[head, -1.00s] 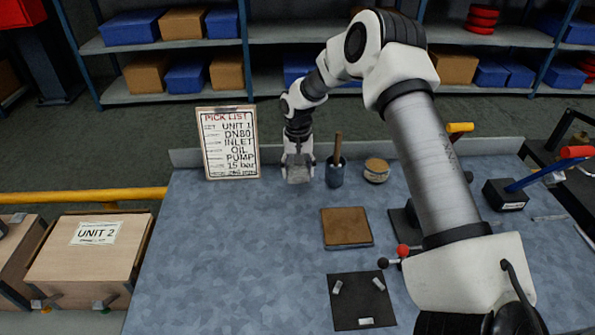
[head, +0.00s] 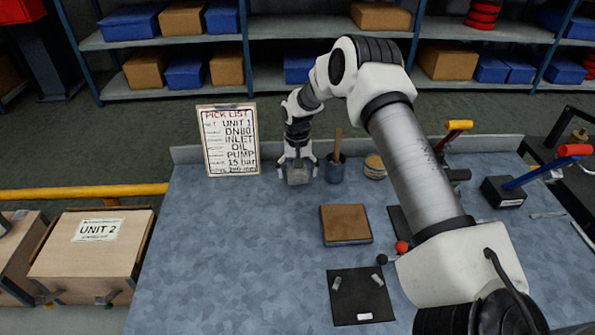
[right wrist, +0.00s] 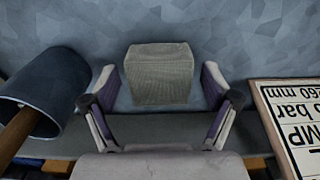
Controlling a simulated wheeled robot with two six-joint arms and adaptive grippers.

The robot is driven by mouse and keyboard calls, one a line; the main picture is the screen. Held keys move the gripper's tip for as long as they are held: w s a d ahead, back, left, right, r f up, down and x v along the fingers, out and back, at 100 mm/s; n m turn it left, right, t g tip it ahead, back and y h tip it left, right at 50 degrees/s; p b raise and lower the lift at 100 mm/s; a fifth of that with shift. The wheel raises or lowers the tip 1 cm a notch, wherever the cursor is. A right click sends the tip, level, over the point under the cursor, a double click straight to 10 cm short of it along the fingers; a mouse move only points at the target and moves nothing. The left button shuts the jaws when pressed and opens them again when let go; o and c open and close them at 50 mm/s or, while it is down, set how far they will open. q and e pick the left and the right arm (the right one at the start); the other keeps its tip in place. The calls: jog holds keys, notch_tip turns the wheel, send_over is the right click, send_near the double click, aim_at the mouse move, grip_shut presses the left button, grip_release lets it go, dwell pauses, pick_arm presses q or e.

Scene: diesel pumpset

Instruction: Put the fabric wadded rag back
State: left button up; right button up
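The fabric wadded rag is a small grey-green woven block (head: 298,176) at the back of the bench, between the pick list board and the dark cup. In the right wrist view the rag (right wrist: 158,73) lies between and just beyond my fingertips, with a gap on each side. My right gripper (head: 298,168) points down over the rag, and its fingers are spread. In the right wrist view the right gripper (right wrist: 158,92) is open, and neither finger appears to touch the rag. The left gripper is not in view.
The pick list board (head: 229,140) stands left of the rag. The dark cup with a wooden handle (head: 335,170) is close on its right, then a round tin (head: 375,167). A brown-topped square block (head: 346,224) and a black mat (head: 360,296) lie nearer. The bench's left half is clear.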

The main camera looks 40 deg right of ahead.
notch_tip(320, 180, up, 12)
jog(key=b, duration=0.1)
jog(key=shift+r+b, duration=0.2)
jog(key=shift+b, duration=0.1)
